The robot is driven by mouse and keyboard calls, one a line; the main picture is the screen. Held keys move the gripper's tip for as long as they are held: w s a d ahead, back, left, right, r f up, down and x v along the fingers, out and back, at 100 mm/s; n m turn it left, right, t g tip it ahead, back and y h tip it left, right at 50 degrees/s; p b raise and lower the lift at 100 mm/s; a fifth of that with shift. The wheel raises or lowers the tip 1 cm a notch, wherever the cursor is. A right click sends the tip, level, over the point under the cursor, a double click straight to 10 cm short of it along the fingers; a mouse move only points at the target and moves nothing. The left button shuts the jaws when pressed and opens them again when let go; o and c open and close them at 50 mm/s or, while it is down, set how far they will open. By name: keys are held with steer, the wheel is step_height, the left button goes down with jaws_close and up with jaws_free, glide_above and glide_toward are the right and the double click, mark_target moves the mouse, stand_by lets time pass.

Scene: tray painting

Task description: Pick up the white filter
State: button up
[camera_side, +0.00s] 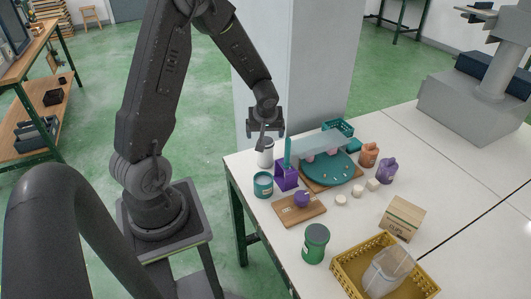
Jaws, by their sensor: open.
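My gripper (265,132) is open, pointing down over the back left of the white table. A white cylinder with a dark top (265,154) stands upright just below it; I cannot tell whether they touch. Three small white pieces lie in front of the teal round tray: one nearest the camera (341,200), a middle one (358,190) and one to the right (373,185). They are too small to make out, and I cannot tell which white thing is the filter. Nothing shows clearly between the fingers.
A purple holder with a teal upright piece (287,176) and a teal-labelled jar (263,185) stand close by the cylinder. The teal tray (345,172) is to the right. A green jar (315,243), cardboard box (402,218) and yellow crate (345,275) stand nearer the camera.

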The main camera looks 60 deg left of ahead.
mark_target(266, 152)
steer(key=shift+d+x, duration=0.15)
steer(key=shift+x, duration=1.6)
steer(key=shift+d+x, duration=0.2)
steer(key=shift+x, duration=1.55)
steer(key=shift+f, duration=0.15)
steer(key=c, duration=1.1)
